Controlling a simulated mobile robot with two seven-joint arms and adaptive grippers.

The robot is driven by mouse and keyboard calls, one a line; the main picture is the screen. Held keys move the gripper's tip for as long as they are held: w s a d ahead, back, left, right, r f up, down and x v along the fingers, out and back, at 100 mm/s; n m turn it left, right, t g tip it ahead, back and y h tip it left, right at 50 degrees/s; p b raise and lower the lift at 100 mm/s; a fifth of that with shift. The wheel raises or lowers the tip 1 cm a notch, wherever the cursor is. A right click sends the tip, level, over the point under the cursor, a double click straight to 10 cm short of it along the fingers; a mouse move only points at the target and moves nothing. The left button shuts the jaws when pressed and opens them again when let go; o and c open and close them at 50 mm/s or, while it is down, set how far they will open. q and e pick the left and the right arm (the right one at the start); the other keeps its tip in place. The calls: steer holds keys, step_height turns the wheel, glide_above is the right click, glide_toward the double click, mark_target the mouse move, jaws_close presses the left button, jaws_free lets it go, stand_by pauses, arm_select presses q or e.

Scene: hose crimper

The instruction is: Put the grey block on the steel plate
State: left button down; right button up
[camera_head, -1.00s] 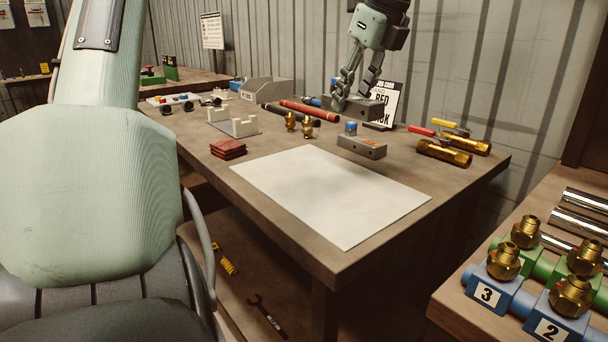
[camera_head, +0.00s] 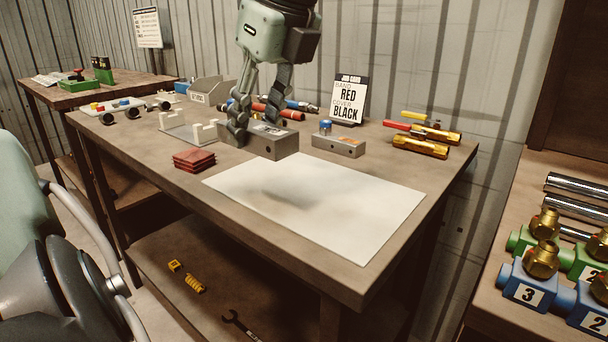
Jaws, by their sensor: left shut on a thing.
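My left gripper (camera_head: 254,122) comes down from the top of the head view and is shut on a grey block (camera_head: 274,143). The block hangs level above the bench, just beyond the far edge of the pale flat plate (camera_head: 350,215) as seen here. A soft shadow lies on the plate below and in front of the block. The plate is bare and lies flat on the bench top. A second grey block with a blue-topped part on it (camera_head: 338,146) stands on the bench to the right. My right gripper is not in view.
Red pads (camera_head: 194,160) lie left of the plate, with a pale bracket (camera_head: 188,130) behind them. A job card (camera_head: 348,98) stands at the back. Brass valves (camera_head: 420,147) lie at the right. A side table holds numbered blue blocks (camera_head: 525,287).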

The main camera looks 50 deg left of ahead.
arm_select(q)
steer(key=p, duration=0.2)
glide_above(304, 185)
steer(key=d, duration=0.2)
steer(key=f, duration=0.6)
steer(key=shift+a, duration=0.25)
step_height(304, 185, down, 4)
steer(key=shift+w+f, duration=0.1)
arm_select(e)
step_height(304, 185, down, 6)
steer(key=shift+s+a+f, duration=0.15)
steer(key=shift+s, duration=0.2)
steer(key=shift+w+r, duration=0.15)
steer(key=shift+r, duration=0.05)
arm_select(q)
steer(key=shift+f, duration=0.1)
steer(key=c, duration=1.3)
jaws_free()
steer(key=o, duration=0.4)
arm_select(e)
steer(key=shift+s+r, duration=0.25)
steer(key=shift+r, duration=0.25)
